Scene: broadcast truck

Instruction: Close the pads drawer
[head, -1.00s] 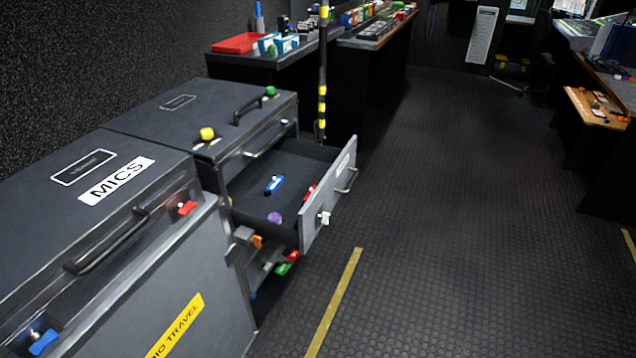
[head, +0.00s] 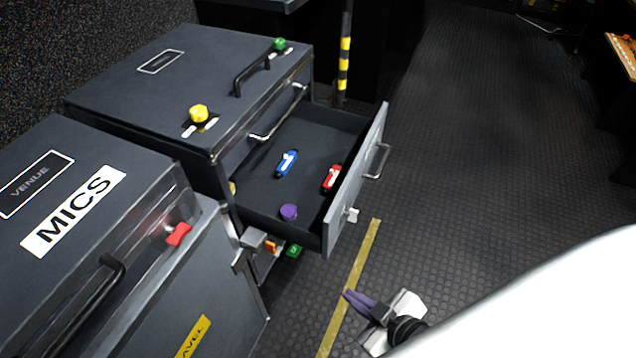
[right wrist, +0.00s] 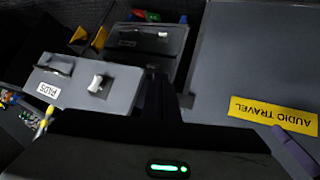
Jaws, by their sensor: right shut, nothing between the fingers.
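The pads drawer is pulled out of the dark grey cabinet. Its grey front (head: 356,190) has a bar handle (head: 377,161) and a small white knob (head: 352,215). In the right wrist view the same front (right wrist: 120,90) appears upside down, with a "PADS" label (right wrist: 47,90). Inside lie a blue item (head: 287,163), a red item (head: 332,178) and a purple knob-like piece (head: 289,212). My right gripper (head: 358,301) is shut and empty, over the floor on the near side of the drawer front, apart from it. My left gripper is out of view.
The MICS case (head: 140,170) stands at the left, beside the drawer cabinet (head: 185,75). A striped pole (head: 344,60) stands behind. The floor (head: 480,150) at right is clear, with a yellow line (head: 362,255).

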